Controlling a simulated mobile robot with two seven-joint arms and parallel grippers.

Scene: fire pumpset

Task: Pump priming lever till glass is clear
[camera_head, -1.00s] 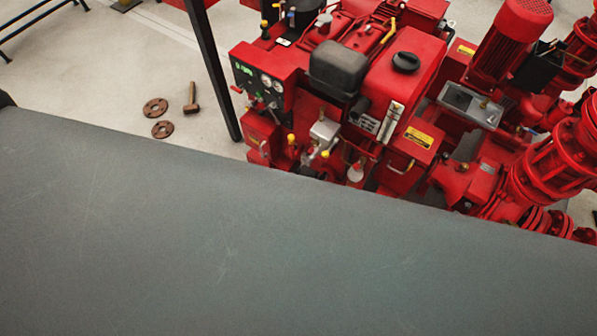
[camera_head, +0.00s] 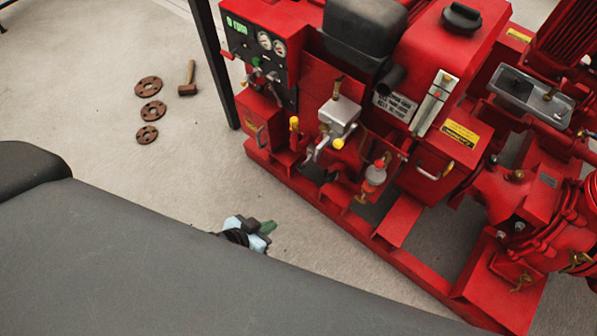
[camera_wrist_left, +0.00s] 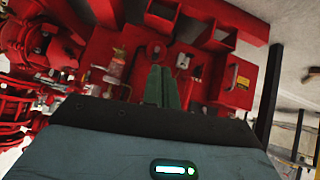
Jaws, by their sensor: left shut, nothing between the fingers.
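A silver-grey pump body (camera_head: 339,115) is mounted on the front of the red pumpset, with a grey lever (camera_head: 318,148) and a yellow knob (camera_head: 338,143) at its lower side. I cannot tell for sure which part is the priming lever. A small glass bowl (camera_head: 375,174) with a red top hangs to its right; its contents are too small to judge. My left gripper (camera_head: 267,228) is low in front of the pumpset, apart from it, with green fingers together and empty. The fingers (camera_wrist_left: 161,87) also point at the red machine in the left wrist view. My right gripper is out of view.
A control panel (camera_head: 262,45) with gauges is at the upper left of the pumpset. A red base rail (camera_head: 370,238) runs along its front. Rusty discs (camera_head: 151,111) and a hammer (camera_head: 188,78) lie on the floor. Floor between my body and the pumpset is clear.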

